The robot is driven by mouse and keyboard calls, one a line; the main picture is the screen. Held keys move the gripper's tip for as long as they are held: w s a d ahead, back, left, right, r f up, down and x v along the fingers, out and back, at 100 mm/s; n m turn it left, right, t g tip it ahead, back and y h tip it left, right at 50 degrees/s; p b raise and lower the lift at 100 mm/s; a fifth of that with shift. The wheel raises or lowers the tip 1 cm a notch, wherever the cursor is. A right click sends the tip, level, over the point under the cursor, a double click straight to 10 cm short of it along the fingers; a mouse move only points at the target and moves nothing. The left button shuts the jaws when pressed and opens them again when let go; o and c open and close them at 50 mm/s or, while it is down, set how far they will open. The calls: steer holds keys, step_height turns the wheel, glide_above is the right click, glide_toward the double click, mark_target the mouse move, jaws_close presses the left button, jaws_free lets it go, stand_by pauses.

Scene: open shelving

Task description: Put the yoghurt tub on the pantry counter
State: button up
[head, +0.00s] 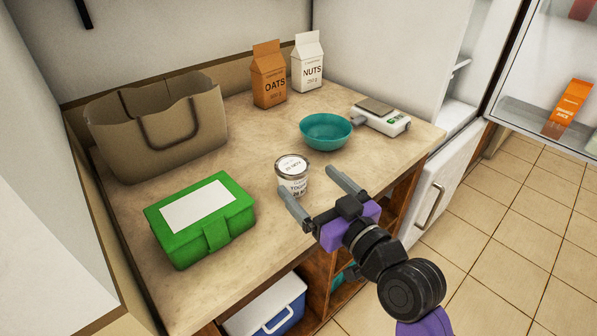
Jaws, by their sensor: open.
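The yoghurt tub (292,177) is a small white tub with a printed lid and label. It stands upright on the pantry counter (262,235), near the front edge. My gripper (311,186) is open, with its two grey fingers pointing toward the tub. The left finger's tip is close to the tub's lower front; the right finger is to its right. I cannot tell whether either finger touches the tub. The lower part of the tub is partly hidden by the left finger.
A green box (202,218) and a brown bag (160,125) are at left. Oats (269,75) and nuts (307,62) cartons stand at the back. A teal bowl (325,132) and a scale (381,117) are behind the tub. An open fridge (550,90) is at right.

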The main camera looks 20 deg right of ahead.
steer(key=shift+s+d, duration=0.2)
steer(key=shift+s, duration=0.9)
steer(key=shift+s+d, duration=0.15)
steer(key=shift+s, duration=0.9)
steer(key=shift+d+r+m, duration=0.15)
steer(key=shift+r+m, duration=0.15)
steer(key=s+f+g+h+p, duration=0.1)
steer(key=s+p, duration=0.1)
steer(key=s, duration=0.9)
steer(key=s+a+f+g+h+p, duration=0.1)
steer(key=s+p, duration=0.2)
steer(key=s, duration=0.8)
steer(key=s+a+f+m+g+p, duration=0.1)
steer(key=s+p, duration=0.2)
steer(key=s, duration=0.8)
steer(key=shift+f+h, duration=0.35)
steer(key=shift+h, duration=0.05)
